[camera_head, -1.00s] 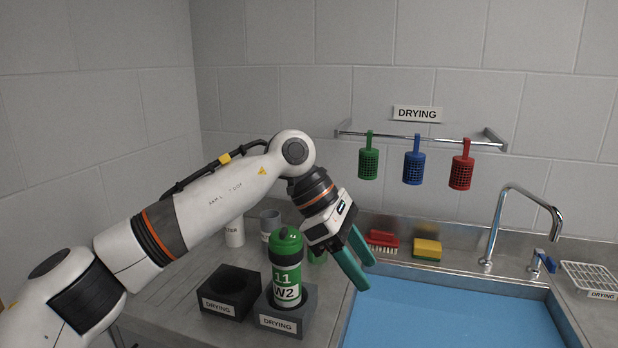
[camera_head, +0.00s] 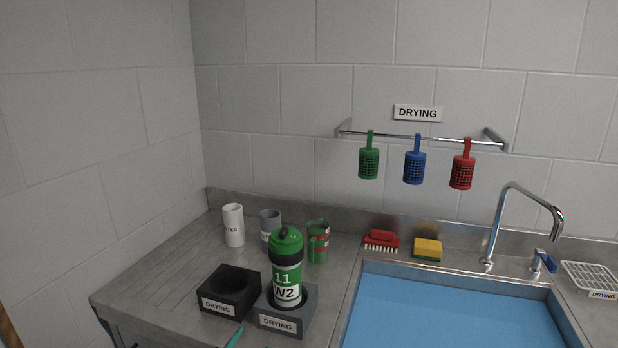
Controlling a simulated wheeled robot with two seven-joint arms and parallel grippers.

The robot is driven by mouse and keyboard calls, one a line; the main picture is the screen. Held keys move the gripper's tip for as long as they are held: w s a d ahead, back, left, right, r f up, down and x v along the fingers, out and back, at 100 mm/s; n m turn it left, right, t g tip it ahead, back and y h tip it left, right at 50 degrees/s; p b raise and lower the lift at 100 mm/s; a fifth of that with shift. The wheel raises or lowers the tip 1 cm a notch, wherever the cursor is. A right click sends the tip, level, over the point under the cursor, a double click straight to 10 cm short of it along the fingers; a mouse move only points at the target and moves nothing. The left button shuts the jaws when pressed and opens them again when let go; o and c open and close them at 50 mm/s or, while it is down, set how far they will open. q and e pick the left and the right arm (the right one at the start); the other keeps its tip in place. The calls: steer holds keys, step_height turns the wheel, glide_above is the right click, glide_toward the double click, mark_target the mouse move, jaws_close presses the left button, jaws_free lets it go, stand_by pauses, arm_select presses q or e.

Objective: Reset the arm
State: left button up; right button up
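One green fingertip of my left gripper (camera_head: 234,337) shows at the bottom edge of the head view, in front of the black and grey holders. The rest of that arm and gripper is out of frame, so whether it is open or shut cannot be told. My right gripper is not in view. A green-capped bottle (camera_head: 287,267) marked 11 and W2 stands upright in the grey holder (camera_head: 297,316) labelled DRYING. The fingertip looks apart from the bottle. The black holder (camera_head: 230,291), also labelled DRYING, stands to its left and is empty.
Behind the bottle stand a white cylinder (camera_head: 233,226), a grey cup (camera_head: 270,223) and a green-and-red container (camera_head: 318,241). A red brush (camera_head: 381,240) and sponge (camera_head: 427,249) lie behind the blue sink basin (camera_head: 450,315). Green, blue and red baskets hang from the rail (camera_head: 430,137).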

arm_select(q)
steer(key=s+a+f+n+g+y, duration=0.1)
steer(key=s+a+f+n+g, duration=0.2)
steer(key=s+f, duration=0.45)
steer(key=s+a+f+n+g+y, duration=0.15)
steer(key=s+a+f+g, duration=0.3)
steer(key=s, duration=0.55)
steer(key=s+a+f+n+g, duration=0.2)
steer(key=s+f+g, duration=0.35)
steer(key=s, duration=0.35)
step_height(320, 180, down, 24)
steer(key=s+a+f+g, duration=0.2)
steer(key=s+a+f, duration=0.1)
steer(key=s+f, duration=1.4)
steer(key=shift+s+f, duration=0.15)
steer(key=shift+f, duration=0.15)
steer(key=shift+a, duration=0.1)
